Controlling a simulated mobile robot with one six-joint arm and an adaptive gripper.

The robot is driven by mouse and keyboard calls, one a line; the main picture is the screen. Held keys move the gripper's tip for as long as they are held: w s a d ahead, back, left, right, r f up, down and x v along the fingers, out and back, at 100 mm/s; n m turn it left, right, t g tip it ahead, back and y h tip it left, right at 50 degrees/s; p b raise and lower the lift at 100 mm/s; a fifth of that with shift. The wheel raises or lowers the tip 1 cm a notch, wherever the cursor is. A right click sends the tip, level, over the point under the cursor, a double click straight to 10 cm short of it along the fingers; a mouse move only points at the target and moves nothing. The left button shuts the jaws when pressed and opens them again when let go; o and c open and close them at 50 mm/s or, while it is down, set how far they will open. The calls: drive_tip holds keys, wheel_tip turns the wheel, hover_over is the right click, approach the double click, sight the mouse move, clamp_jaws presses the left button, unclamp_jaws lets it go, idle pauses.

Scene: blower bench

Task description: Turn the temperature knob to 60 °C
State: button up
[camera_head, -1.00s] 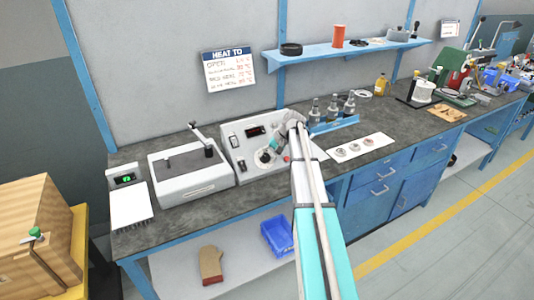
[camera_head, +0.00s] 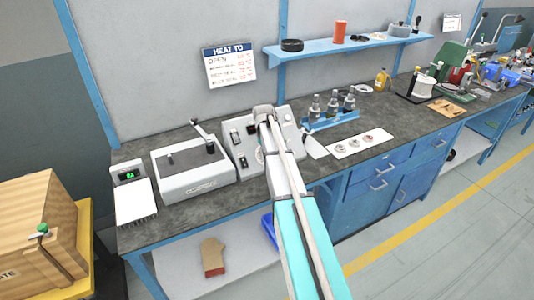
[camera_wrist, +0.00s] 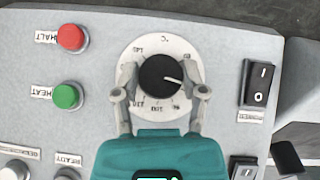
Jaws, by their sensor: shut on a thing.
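The temperature knob (camera_wrist: 160,74) is a round black knob on a white dial (camera_wrist: 149,43) marked °C, seen upside down in the wrist view. Its white pointer line points right and slightly down in that view. Some dial numbers are covered by my fingers, and the rest are small and hard to read surely. My gripper (camera_wrist: 160,76) has one finger on each side of the knob and is shut on it. In the head view my arm hides the gripper and most of the dial on the grey control box (camera_head: 241,138).
Red (camera_wrist: 70,37) and green (camera_wrist: 66,96) buttons sit beside the dial, and a black rocker switch (camera_wrist: 258,84) is opposite. A grey lidded unit (camera_head: 190,170) stands left of the box; a blue rack (camera_head: 332,122) stands right. A HEAT TO sign (camera_head: 229,66) hangs above.

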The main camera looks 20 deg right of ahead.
drive_tip(key=n+h, duration=0.1)
drive_tip(key=n+t+h+b, duration=0.1)
drive_tip(key=n, duration=0.1)
drive_tip(key=n+h+b, duration=0.1)
drive_tip(key=h, duration=0.1)
drive_tip(key=shift+s+a+f+n, duration=0.2)
drive_tip(key=shift+a+n, duration=0.1)
drive_tip(key=shift+n, duration=0.1)
drive_tip(key=shift+n+t+h+b, duration=0.8)
drive_tip(key=shift+n+h+b, duration=0.2)
drive_tip(key=shift+n+h, duration=0.1)
drive_tip(key=shift+n+t+h+b, duration=0.3)
drive_tip(key=shift+n+t+b, duration=0.15)
drive_tip(key=shift+n, duration=0.25)
drive_tip(key=shift+r, duration=0.1)
drive_tip(key=o, duration=1.1)
drive_tip(key=shift+w, duration=0.1)
drive_tip(key=shift+o, duration=0.2)
drive_tip(key=shift+d, duration=0.1)
drive_tip(key=shift+r, duration=0.15)
